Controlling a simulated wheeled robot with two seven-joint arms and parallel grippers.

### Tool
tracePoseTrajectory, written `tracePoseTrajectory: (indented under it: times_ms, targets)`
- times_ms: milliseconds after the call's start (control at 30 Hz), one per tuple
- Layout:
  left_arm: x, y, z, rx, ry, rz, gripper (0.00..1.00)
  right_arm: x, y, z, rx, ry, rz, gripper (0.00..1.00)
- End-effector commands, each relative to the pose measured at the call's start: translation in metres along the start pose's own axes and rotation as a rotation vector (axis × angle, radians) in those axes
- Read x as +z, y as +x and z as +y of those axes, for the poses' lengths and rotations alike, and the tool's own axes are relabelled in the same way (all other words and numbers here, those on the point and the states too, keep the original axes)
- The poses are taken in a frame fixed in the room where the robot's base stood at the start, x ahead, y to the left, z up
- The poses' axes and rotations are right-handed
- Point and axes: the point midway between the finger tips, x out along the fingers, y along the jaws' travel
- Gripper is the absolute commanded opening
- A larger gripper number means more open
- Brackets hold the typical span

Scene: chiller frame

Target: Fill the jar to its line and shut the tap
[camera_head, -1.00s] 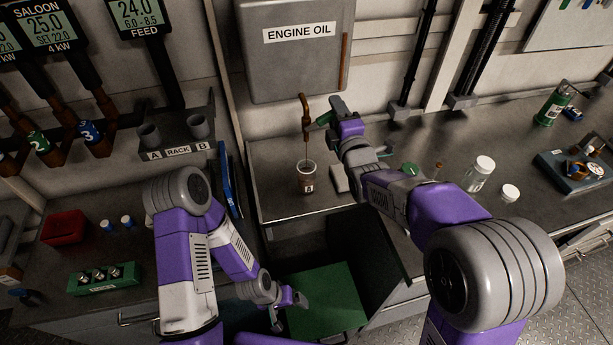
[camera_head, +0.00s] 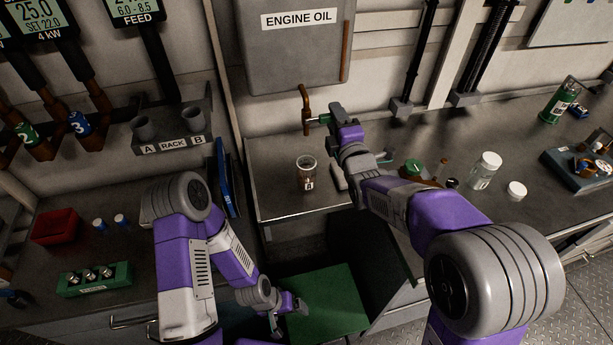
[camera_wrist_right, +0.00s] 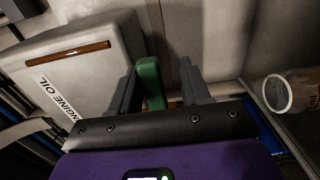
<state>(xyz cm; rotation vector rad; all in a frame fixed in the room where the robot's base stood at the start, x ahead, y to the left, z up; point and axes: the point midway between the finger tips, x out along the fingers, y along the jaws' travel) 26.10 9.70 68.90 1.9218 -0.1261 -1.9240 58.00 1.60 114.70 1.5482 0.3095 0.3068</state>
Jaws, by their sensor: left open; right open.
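The glass jar (camera_head: 306,168) stands upright on the counter below the brown oil tap (camera_head: 305,105). It also shows at the right edge of the wrist view (camera_wrist_right: 290,93). I cannot make out its line or level clearly. No stream shows below the spout. The tap's green handle (camera_wrist_right: 150,84) is between the fingers of my right gripper (camera_wrist_right: 160,88), which is open, with the handle close to the left finger. In the head view my right gripper (camera_head: 330,118) is beside the tap. My left gripper (camera_head: 287,312) is open, low over a green surface, away from the jar.
The engine oil tank (camera_head: 297,55) hangs on the wall above. Right of the jar, the counter holds a green lid (camera_head: 413,168), a white-capped jar (camera_head: 485,168) and a green can (camera_head: 558,105). At left are a red bin (camera_head: 54,227) and a green block (camera_head: 95,279).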

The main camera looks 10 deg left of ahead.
Motion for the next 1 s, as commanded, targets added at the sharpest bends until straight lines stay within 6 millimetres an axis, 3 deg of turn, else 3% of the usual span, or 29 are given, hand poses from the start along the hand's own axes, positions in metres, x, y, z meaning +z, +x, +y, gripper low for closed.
tracePoseTrajectory:
  times_ms: [567, 1000]
  targets:
    - [0.0, -0.001, 0.001, 0.0, 0.0, 0.001, 0.94, 0.0, -0.001, 0.002, 0.002, 0.001, 0.0, 0.47]
    - [0.0, 0.0, 0.0, 0.0, 0.0, 0.001, 0.94, 0.0, -0.041, 0.007, 0.003, 0.002, 0.001, 0.47]
